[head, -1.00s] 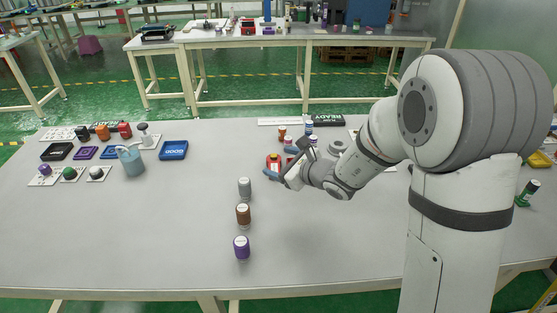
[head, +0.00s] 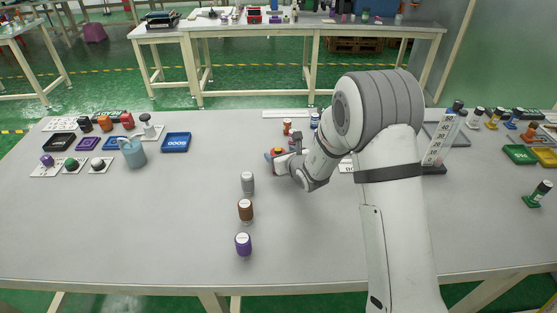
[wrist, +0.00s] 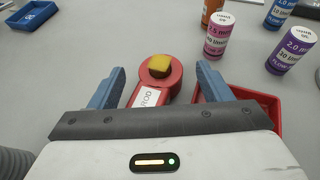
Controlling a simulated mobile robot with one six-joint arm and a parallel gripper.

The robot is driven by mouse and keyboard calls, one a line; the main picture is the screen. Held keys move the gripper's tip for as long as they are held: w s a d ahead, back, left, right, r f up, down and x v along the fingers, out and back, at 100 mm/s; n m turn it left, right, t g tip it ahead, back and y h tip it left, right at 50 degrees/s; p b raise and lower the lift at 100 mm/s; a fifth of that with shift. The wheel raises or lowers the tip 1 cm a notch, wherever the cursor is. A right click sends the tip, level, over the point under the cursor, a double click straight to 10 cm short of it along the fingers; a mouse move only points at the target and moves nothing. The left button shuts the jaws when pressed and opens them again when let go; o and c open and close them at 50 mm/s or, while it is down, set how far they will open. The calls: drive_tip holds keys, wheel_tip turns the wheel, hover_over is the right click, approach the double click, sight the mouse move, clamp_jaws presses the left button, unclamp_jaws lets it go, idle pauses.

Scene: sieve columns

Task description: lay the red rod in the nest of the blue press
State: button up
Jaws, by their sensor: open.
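A red piece (wrist: 158,76) with a round head, a yellow block on top and a white label ending in "ROD" lies between my gripper's fingers in the wrist view. In the head view this red piece (head: 277,151) is partly covered by my gripper (head: 279,160). My gripper (wrist: 160,72) is open, with one blue finger on each side of the piece; I see gaps on both sides. I cannot tell whether this piece is the red rod. I cannot make out a blue press or its nest; my arm hides part of the table.
A red tray (wrist: 268,107) lies right of the gripper, with pink (wrist: 221,36) and purple (wrist: 292,48) labelled bottles beyond. Grey (head: 247,182), brown (head: 245,210) and purple (head: 243,243) cylinders stand in front. A jug (head: 132,153) and blue tray (head: 176,142) stand left. The front-left table is clear.

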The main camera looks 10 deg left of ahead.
drive_tip(key=shift+w+a+f, duration=0.1)
drive_tip(key=shift+w+a, duration=0.1)
drive_tip(key=shift+w, duration=0.05)
drive_tip(key=shift+c, duration=0.3)
drive_tip(key=c, duration=1.2)
